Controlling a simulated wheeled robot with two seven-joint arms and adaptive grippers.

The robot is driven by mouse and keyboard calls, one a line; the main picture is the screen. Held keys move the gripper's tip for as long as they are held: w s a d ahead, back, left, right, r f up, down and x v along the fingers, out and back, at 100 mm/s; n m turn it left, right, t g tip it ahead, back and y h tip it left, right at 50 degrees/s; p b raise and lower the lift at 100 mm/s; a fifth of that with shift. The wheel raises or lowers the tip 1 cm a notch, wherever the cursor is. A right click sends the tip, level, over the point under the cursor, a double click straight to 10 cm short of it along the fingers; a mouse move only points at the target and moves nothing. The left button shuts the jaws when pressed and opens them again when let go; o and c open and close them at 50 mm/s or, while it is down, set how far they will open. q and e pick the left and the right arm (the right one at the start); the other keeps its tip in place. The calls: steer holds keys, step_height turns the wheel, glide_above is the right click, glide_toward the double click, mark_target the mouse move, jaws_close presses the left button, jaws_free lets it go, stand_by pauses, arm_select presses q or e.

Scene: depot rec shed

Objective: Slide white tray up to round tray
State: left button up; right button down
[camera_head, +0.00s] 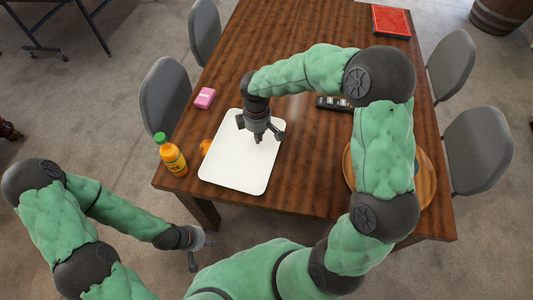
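The white tray (226,174) is a rectangle with rounded corners, lying flat and empty near the table's near left part. The round tray (427,190) is wooden and lies at the table's right side. My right arm crosses over it and hides much of it; something teal shows on it beside the arm. My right gripper (261,133) points down over the far part of the white tray, fingers spread, holding nothing; whether it touches the tray I cannot tell. My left gripper (202,253) is low, off the table's near edge, and its finger opening is unclear.
An orange bottle with a green cap (172,158) and a small orange item (205,147) stand left of the white tray. A pink block (205,98), a dark remote-like object (334,104) and a red book (391,20) lie farther back. Bare table (308,170) separates the trays.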

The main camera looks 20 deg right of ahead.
mark_target(269, 158)
steer(key=f+b, duration=0.1)
steer(key=f, duration=0.2)
steer(key=f+b, duration=0.2)
steer(key=f, duration=0.2)
steer(key=f+b, duration=0.1)
steer(key=f, duration=0.2)
steer(key=shift+w+f, duration=0.25)
steer(key=shift+f, duration=0.15)
steer(key=shift+s+d+f+b, duration=0.15)
steer(key=shift+s+d+b, duration=0.25)
steer(key=shift+d, duration=0.2)
steer(key=shift+s+d+f+b, duration=0.15)
steer(key=shift+s+d+b, duration=0.15)
steer(key=shift+d, duration=0.25)
steer(key=shift+s+d+r, duration=0.1)
steer(key=shift+s+d, duration=0.3)
steer(key=shift+d, duration=0.1)
steer(key=s+d+p, duration=0.2)
steer(key=s+d, duration=0.1)
steer(key=d, duration=0.2)
steer(key=s+d+p, duration=0.2)
steer(key=s+d, duration=0.2)
steer(key=d, duration=0.1)
steer(key=s+d+p, duration=0.2)
steer(key=s+d, duration=0.1)
steer(key=d, duration=0.3)
steer(key=shift+s+r, duration=0.1)
steer(key=shift+s, duration=0.25)
steer(key=shift+s+d, duration=0.35)
steer(key=shift+d, duration=0.05)
